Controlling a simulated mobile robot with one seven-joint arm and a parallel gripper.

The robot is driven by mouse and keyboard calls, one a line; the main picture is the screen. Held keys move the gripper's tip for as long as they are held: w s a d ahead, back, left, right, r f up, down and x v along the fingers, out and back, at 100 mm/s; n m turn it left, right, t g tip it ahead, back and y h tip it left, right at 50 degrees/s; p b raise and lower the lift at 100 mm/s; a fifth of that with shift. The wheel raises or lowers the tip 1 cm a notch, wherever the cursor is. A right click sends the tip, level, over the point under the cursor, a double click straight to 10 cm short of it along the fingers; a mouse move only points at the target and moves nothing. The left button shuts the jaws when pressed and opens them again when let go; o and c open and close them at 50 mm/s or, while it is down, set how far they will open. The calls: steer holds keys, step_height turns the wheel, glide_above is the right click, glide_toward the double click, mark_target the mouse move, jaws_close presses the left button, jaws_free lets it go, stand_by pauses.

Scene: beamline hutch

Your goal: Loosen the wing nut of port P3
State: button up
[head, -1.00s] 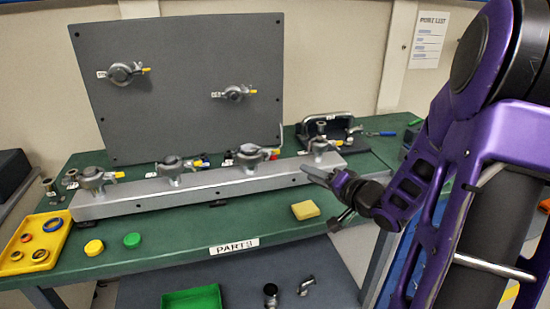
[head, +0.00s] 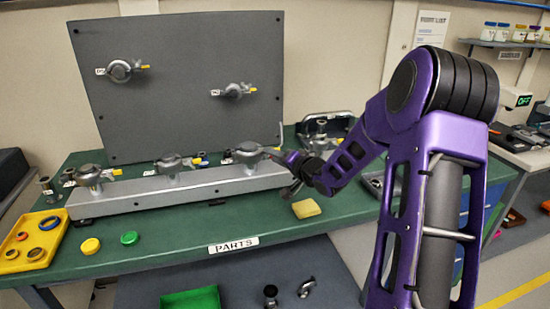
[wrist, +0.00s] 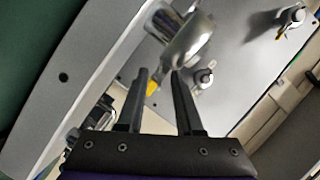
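Several clamped ports with yellow-tipped wing nuts stand on a grey rail (head: 210,186); their tags are too small to read. My gripper (head: 277,156) is at the right side of the third port from the left (head: 248,153), and hides its wing nut in the head view. In the wrist view my gripper (wrist: 158,73) is open, with its two dark fingers apart. A metal clamp (wrist: 187,40) lies just ahead of the fingertips. Its yellow wing nut tip (wrist: 152,88) shows between the fingers; I cannot tell whether they touch it.
A grey upright panel (head: 185,110) with two more clamped ports stands behind the rail. A yellow sponge (head: 306,208), a yellow tray (head: 52,228) and two caps lie on the green bench (head: 180,232). The bench front is mostly clear.

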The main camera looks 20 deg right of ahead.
jaws_close()
stand_by(0.6)
steer(key=n+h+b, duration=0.1)
steer(key=n+b, duration=0.1)
steer(key=n+h+b, duration=0.1)
steer(key=n+b, duration=0.1)
steer(key=b, duration=0.1)
steer(key=n+g+h+b, duration=0.1)
steer(key=n+h+b, duration=0.1)
steer(key=shift+a+r+n+b, duration=0.15)
steer(key=shift+a+n+b, duration=0.15)
steer(key=shift+n, duration=0.1)
steer(key=shift+r+h, duration=0.1)
steer(key=shift+h, duration=0.2)
stand_by(0.3)
jaws_free()
